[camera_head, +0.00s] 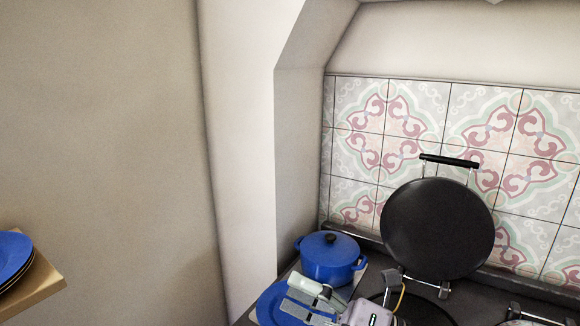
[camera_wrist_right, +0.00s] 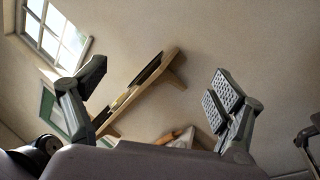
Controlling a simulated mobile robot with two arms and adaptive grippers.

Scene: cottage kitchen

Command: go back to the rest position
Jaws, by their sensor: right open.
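My right gripper (camera_head: 305,299) is low in the head view, in front of the blue pot and partly over a blue plate. In the right wrist view my right gripper (camera_wrist_right: 160,88) has its two fingers wide apart, with nothing between them but the distant wall and shelf. It is open and empty. My left gripper is in neither view.
A blue lidded pot (camera_head: 328,262) and a blue plate (camera_head: 268,303) are by the dark stove top (camera_head: 470,300). A round black lid (camera_head: 438,229) stands raised before the tiles. Blue plates (camera_head: 13,255) lie on a wooden shelf (camera_head: 40,285) at left.

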